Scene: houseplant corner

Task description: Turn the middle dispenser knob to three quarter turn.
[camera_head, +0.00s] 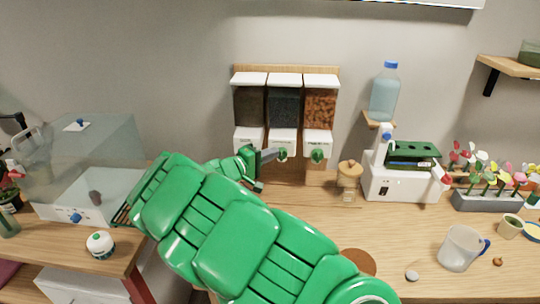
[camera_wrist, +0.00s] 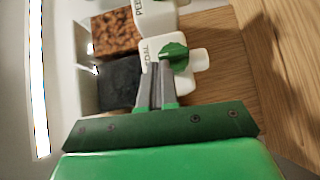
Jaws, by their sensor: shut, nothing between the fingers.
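The middle dispenser (camera_head: 284,108) hangs on the wall between two others, with a white lid, dark contents and a white lower front. Its green knob (camera_head: 283,154) is partly behind my fingertips in the head view. The wrist view shows the green leaf-shaped knob (camera_wrist: 175,54) just beyond my fingertips, on a white front with lettering. My gripper (camera_head: 272,155) is shut and empty, with its grey fingers (camera_wrist: 160,68) together at the knob's edge. I cannot tell whether they touch it. The knob's exact angle is unclear.
The right dispenser (camera_head: 320,108) holds orange-brown pieces and has its own green knob (camera_head: 318,156) close by. The left dispenser (camera_head: 249,106) is dark-filled. A wooden jar (camera_head: 349,180) and a white machine (camera_head: 400,182) stand to the right on the wooden counter (camera_head: 400,225).

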